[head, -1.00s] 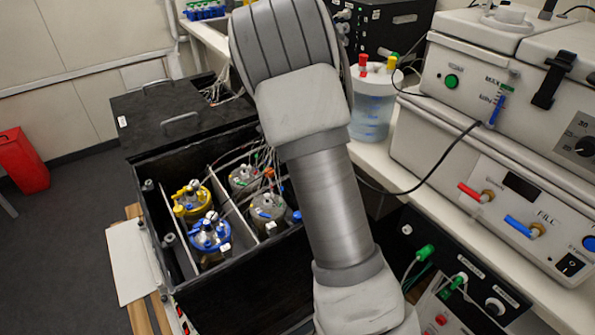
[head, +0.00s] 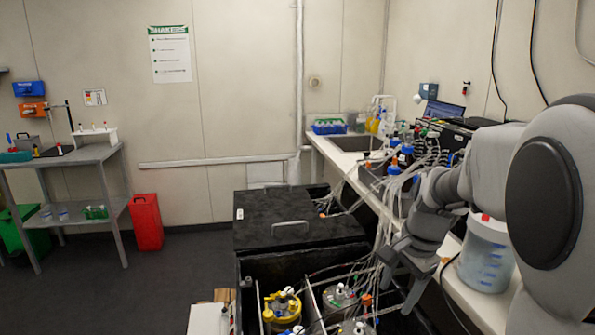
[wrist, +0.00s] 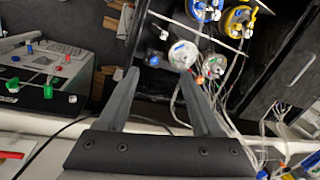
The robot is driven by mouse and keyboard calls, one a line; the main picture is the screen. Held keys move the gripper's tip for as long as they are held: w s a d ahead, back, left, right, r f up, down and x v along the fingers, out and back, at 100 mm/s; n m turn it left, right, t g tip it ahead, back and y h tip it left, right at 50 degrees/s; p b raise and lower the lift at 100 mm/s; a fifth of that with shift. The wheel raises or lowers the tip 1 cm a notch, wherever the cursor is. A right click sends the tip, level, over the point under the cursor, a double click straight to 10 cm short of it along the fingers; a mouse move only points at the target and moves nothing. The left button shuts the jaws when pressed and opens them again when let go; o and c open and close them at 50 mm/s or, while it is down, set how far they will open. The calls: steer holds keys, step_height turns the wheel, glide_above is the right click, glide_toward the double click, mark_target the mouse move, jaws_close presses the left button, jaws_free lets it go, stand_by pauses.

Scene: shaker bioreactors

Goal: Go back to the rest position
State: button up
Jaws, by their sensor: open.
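My gripper (head: 402,283) is in the right half of the head view, at the end of my arm, beside the open black shaker box (head: 265,268). In the wrist view my gripper (wrist: 160,72) has its two fingers spread, with nothing between them. Beyond the fingertips, the box holds a yellow-topped bioreactor (wrist: 238,20), a blue-topped one (wrist: 205,10) and a grey-topped one (wrist: 183,53). The head view also shows the yellow-topped bioreactor (head: 283,307) and a grey one (head: 340,297); the lower part of the box is cut off by the frame.
Loose tubes (wrist: 230,125) hang close to the right finger. A white bench (head: 345,165) with bottles runs along the right, holding a clear water container (head: 487,255). A red bin (head: 146,222) and a grey table (head: 80,153) stand left. The floor (head: 180,265) between is clear.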

steer(key=s+a+r+n+t, duration=0.1)
steer(key=s+r+n, duration=0.2)
steer(key=s, duration=0.3)
steer(key=s+a+r+n+t+p, duration=0.1)
steer(key=s+a+r+n, duration=0.1)
steer(key=s+n, duration=0.3)
steer(key=s+a+r+n+t+h+p, duration=0.1)
steer(key=s+r+n, duration=0.3)
steer(key=s, duration=0.4)
steer(key=shift+s+a+n+t, duration=0.3)
steer(key=shift+s+a+t, duration=0.1)
steer(key=shift+a, duration=0.35)
